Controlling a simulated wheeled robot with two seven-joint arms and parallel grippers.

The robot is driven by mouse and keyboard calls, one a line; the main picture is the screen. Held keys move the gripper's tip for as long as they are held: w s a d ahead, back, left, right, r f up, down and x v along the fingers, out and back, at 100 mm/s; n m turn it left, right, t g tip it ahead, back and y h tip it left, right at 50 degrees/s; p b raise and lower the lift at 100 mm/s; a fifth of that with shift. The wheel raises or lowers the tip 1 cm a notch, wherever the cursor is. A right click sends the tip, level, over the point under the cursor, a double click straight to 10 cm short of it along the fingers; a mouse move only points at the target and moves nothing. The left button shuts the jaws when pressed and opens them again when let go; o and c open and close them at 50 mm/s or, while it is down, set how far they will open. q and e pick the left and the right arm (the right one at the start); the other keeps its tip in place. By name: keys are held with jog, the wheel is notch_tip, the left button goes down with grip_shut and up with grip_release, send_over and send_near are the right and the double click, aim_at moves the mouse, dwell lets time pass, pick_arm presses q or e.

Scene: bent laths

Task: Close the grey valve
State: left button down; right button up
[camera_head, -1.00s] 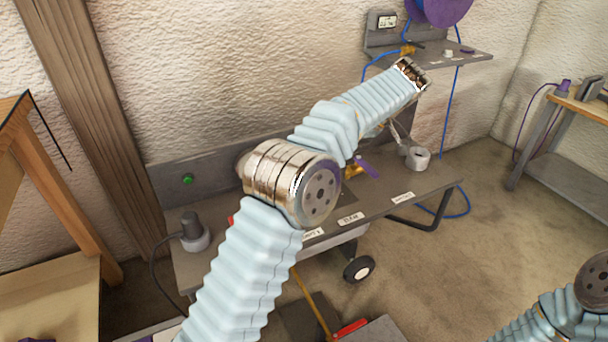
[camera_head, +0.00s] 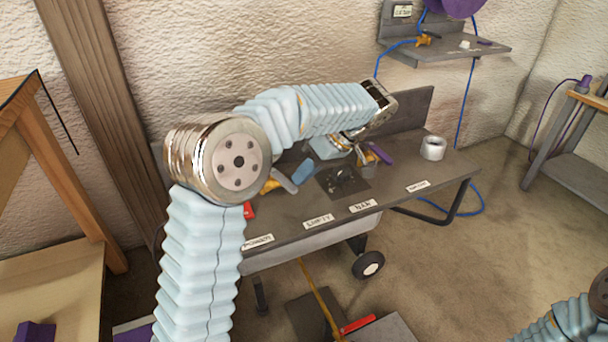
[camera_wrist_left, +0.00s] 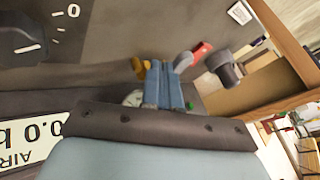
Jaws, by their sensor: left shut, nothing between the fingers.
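The grey valve shows in the head view as a grey lever (camera_head: 284,181) beside a yellow body (camera_head: 270,186), on the bench and partly behind my left arm. In the left wrist view the grey lever (camera_wrist_left: 183,62) and yellow body (camera_wrist_left: 140,68) show on either side of my fingers. My left gripper (camera_head: 303,172) has blue fingers, pressed together and empty, just right of the lever. Its fingers also show in the wrist view (camera_wrist_left: 165,83). I cannot tell whether they touch the lever. My right gripper is out of view.
A purple-handled valve (camera_head: 378,153) sits to the right on the bench (camera_head: 400,196), near a white tape roll (camera_head: 433,148). A red object (camera_head: 248,211) lies left of the fingers. A wall shelf (camera_head: 455,50) carries a yellow fitting with blue hose.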

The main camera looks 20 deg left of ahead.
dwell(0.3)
pick_arm(q)
jog(key=shift+s+f+m+t+b, duration=0.25)
jog(key=shift+s+m+t+b, duration=0.35)
jog(key=shift+m+b, duration=0.25)
jog(key=shift+s+a+m+b, duration=0.1)
jog(key=shift+s+m+b, duration=0.25)
jog(key=shift+m, duration=0.1)
jog(key=shift+s+r+m+t+y, duration=0.2)
jog(key=shift+m+t+y, duration=0.1)
jog(key=shift+t, duration=0.1)
jog(key=shift+w+a+r, duration=0.1)
jog(key=shift+w, duration=0.1)
